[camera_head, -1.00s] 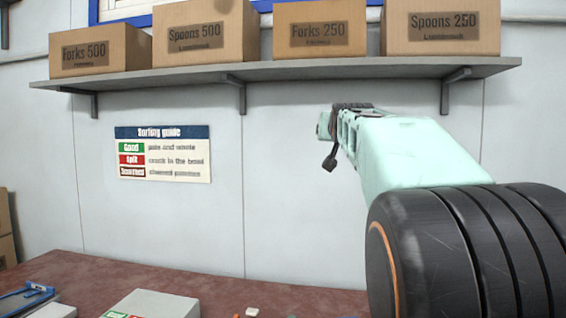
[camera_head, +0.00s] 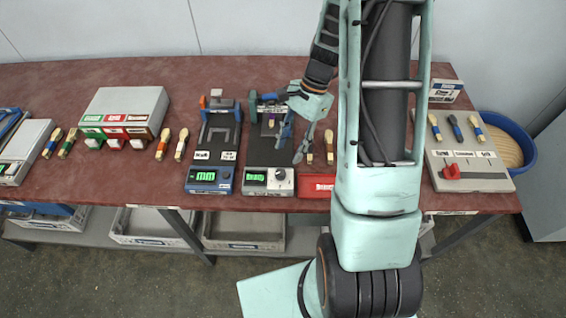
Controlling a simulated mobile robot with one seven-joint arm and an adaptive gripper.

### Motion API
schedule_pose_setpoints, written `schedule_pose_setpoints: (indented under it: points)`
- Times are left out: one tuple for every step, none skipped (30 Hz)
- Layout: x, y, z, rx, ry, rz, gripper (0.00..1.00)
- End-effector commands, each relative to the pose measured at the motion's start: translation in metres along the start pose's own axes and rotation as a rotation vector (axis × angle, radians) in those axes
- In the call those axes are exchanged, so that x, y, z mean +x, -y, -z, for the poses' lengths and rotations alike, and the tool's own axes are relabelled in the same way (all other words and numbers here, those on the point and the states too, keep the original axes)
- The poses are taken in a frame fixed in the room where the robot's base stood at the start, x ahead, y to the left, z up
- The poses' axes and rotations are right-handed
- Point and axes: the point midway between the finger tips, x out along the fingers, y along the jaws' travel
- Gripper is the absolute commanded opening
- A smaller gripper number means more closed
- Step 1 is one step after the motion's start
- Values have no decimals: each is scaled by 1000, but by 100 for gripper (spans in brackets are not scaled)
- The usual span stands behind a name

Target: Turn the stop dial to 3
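A press-like unit (camera_head: 257,152) with a dark bed and a green display stands on the table, left of my arm. A small round pale dial (camera_head: 280,174) with a dark mark sits right of its display; I take it for the stop dial, but its numbers are too small to read. My gripper (camera_head: 296,148) hangs over the right side of this unit, behind the dial and apart from it. Its two fingers are spread, with nothing seen between them. A red knob (camera_head: 451,172) is on a grey board at the right.
A similar unit (camera_head: 213,150) with a green display stands just left. Several brushes or spoons lie around. A grey box (camera_head: 127,104) with coloured bins is farther left. A red block (camera_head: 317,185) lies right of the dial. My arm hides the table's right middle.

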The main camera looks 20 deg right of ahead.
Motion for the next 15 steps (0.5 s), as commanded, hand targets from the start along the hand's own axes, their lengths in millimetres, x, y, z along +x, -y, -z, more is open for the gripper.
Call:
schedule_pose_setpoints:
  points:
    - [11,-1,-1,0,4,-5,39]
    - [17,-1,-1,0,4,-5,39]
    - [25,-1,-1,-1,3,-5,39]
    - [31,-1,-1,-1,2,-4,39]
    - [36,-1,-1,-1,3,-4,39]
    - [44,-1,-1,-1,2,-4,39]
    - [50,-1,-1,-1,2,-4,39]
    - [55,-1,0,-2,1,-3,39]
    - [61,-1,0,-2,1,-4,39]
    - [65,0,0,-2,-1,-2,39]
    - [68,0,0,-2,0,-2,39]
    - [73,0,0,-2,-1,-1,39]
    - [76,0,1,-2,-2,-1,39]
    - [78,0,1,-2,-2,-1,39]
    - [80,0,1,-3,-2,0,39]
